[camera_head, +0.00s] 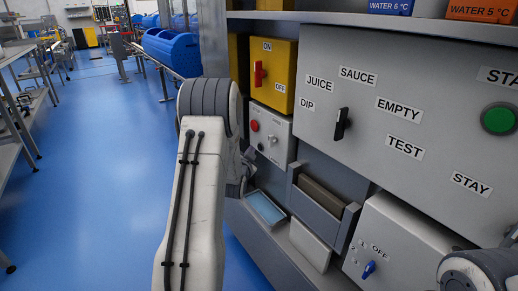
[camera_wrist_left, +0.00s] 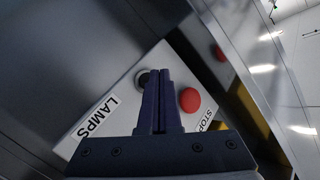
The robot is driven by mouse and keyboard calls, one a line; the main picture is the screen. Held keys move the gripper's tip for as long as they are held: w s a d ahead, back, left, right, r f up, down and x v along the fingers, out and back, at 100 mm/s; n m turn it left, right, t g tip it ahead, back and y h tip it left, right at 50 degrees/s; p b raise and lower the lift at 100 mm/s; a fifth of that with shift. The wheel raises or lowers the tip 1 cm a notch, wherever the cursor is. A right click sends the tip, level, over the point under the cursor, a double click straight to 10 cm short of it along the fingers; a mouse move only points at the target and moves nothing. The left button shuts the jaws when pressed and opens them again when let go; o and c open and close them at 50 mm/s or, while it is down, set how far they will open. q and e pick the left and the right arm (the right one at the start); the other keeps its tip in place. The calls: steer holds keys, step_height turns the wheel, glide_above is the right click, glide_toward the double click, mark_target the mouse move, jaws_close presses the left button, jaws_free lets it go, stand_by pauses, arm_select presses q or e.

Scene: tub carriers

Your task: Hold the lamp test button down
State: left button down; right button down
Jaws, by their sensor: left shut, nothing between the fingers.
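The small white control box (camera_head: 283,147) is on the panel in the head view and fills the middle of the left wrist view (camera_wrist_left: 122,88). It carries a dark round button (camera_wrist_left: 143,77) beside a LAMPS label (camera_wrist_left: 97,117) and a red button (camera_wrist_left: 190,100) beside a STOP label. My left gripper (camera_wrist_left: 157,70) is shut and empty, with its fingertips over the box, close beside the dark button and partly covering it. I cannot tell whether they touch it. In the head view my left arm hides most of this gripper. My right gripper is not in view.
A yellow box with a red ON/OFF handle (camera_head: 259,74) is above the control box. A large grey panel with a black selector (camera_head: 342,124) and a green button (camera_head: 499,119) is to the right. Trays (camera_head: 265,208) are below. The blue floor (camera_head: 110,170) at left is open.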

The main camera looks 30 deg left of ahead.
arm_select(q)
steer(key=shift+w, duration=0.1)
steer(key=shift+w+d, duration=0.15)
steer(key=shift+w, duration=0.15)
steer(key=shift+w+d, duration=0.2)
steer(key=shift+w, duration=0.25)
stand_by(2.1)
steer(key=shift+s, duration=0.1)
steer(key=shift+s+a+b, duration=0.3)
steer(key=shift+s+b, duration=0.1)
steer(key=shift+s, duration=0.35)
steer(key=shift+s, duration=0.1)
steer(key=s, duration=0.1)
steer(key=s+a, duration=0.1)
steer(key=s, duration=0.1)
steer(key=s+a, duration=0.1)
steer(key=shift+s+b, duration=0.2)
steer(key=shift+b, duration=0.15)
